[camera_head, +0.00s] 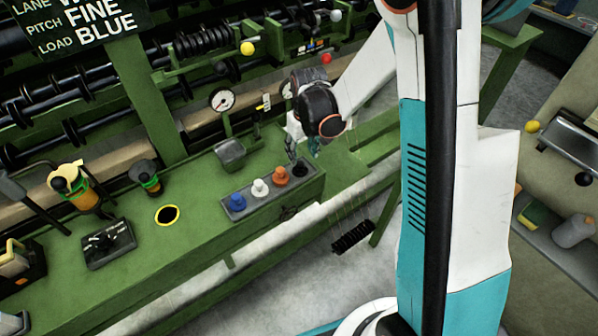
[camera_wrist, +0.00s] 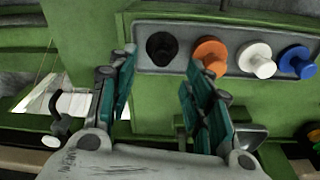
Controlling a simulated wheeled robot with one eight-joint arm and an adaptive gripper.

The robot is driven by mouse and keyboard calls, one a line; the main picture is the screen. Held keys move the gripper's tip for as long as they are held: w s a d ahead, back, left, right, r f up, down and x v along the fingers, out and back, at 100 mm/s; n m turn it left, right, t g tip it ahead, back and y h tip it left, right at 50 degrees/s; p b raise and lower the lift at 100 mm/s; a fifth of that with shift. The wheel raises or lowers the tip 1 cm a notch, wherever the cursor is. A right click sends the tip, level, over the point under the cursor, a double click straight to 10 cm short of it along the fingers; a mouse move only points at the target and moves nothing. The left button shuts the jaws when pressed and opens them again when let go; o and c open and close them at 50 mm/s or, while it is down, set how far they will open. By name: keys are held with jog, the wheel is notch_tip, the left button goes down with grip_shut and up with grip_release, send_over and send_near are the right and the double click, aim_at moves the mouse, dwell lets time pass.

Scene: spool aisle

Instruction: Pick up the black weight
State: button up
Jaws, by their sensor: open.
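The black weight (camera_wrist: 162,47) sits in the end place of a grey tray (camera_wrist: 205,72), in a row with an orange weight (camera_wrist: 210,54), a white weight (camera_wrist: 256,60) and a blue weight (camera_wrist: 298,61). My gripper (camera_wrist: 159,62) is open with teal-padded fingers spread, and the black weight shows between and just beyond the fingertips. Nothing is between the pads.
A grey metal bin (camera_head: 230,154) stands behind the tray on the green bench. A yellow-rimmed hole (camera_head: 167,215) and a dark box (camera_head: 108,244) lie to the left. Gauges and spool racks rise behind. Bare bench top lies between hole and tray.

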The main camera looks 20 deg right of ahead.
aim_at(300, 163)
jog(key=shift+w+a+f+b, duration=0.15)
jog(key=shift+f+b, duration=0.4)
jog(key=shift+f, duration=0.6)
jog(key=shift+w+f+b, duration=0.15)
jog(key=shift+f+b, duration=0.35)
jog(key=shift+f, duration=0.7)
jog(key=shift+w+a+f+b, duration=0.15)
jog(key=shift+f+b, duration=0.4)
jog(key=shift+f, duration=0.6)
jog(key=shift+d+r, duration=0.1)
grip_shut()
